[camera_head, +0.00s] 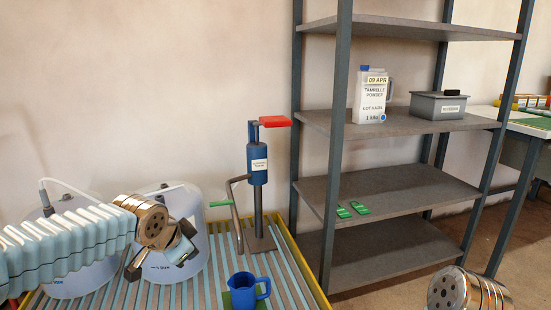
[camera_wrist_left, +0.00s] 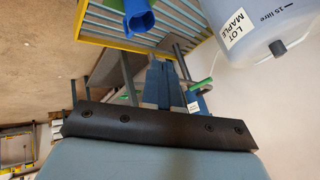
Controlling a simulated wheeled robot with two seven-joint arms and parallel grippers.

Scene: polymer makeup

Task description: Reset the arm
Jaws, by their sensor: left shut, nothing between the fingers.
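My left arm comes in from the left, and my left gripper (camera_head: 178,250) is in front of the right-hand translucent tank (camera_head: 190,205), left of the blue pump. In the left wrist view the left gripper's fingers (camera_wrist_left: 168,70) are together, with nothing between them. Only a metal wrist part of my right arm shows at the bottom right of the head view; its gripper is out of view.
A blue pump with red top (camera_head: 258,165) stands on the slatted, yellow-edged platform (camera_head: 300,270), behind a blue jug (camera_head: 243,292). Another tank (camera_head: 62,205) stands left. Grey shelving (camera_head: 400,195) holds a white powder container (camera_head: 370,97), a grey box (camera_head: 438,105) and green tags (camera_head: 352,209).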

